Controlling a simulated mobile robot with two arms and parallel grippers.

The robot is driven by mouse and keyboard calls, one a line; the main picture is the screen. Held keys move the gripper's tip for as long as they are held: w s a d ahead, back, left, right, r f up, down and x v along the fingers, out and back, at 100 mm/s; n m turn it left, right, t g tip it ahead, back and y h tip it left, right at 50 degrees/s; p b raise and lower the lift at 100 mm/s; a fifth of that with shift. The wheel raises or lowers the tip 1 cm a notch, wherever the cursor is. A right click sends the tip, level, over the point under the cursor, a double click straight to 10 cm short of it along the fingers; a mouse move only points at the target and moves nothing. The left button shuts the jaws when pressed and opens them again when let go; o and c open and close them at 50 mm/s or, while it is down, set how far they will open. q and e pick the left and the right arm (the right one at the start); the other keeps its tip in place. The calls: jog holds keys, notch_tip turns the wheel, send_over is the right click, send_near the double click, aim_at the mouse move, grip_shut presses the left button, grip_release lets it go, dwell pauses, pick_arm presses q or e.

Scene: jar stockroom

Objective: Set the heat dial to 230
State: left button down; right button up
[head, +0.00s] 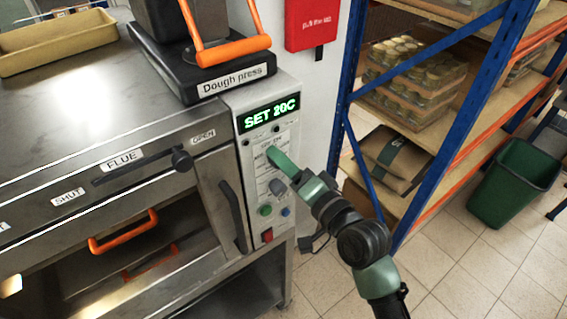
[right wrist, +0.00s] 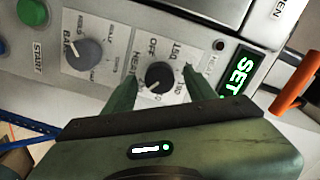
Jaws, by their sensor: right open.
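The heat dial (right wrist: 158,75) is a small black knob on a white plate, with OFF and partly hidden numbers around it, in the right wrist view. The green display (head: 268,113) on the oven's control panel reads SET 20C. My right gripper (head: 276,156) is at the panel below the display. Its two green fingers are open, one on each side of the dial, in the right wrist view (right wrist: 161,88); I cannot tell if they touch it. In the head view my fingers hide the dial. My left gripper is not in view.
A grey knob (right wrist: 83,53) sits beside the dial, with a green button (right wrist: 33,12) beyond it. A red switch (head: 267,235) is low on the panel. A dough press (head: 215,80) stands on the oven. A blue-framed shelf (head: 440,130) is at the right.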

jog(key=b+v, duration=0.2)
jog(key=v, duration=0.5)
jog(key=shift+s+d+b, duration=0.2)
jog(key=shift+s+b, duration=0.05)
jog(key=shift+b, duration=0.1)
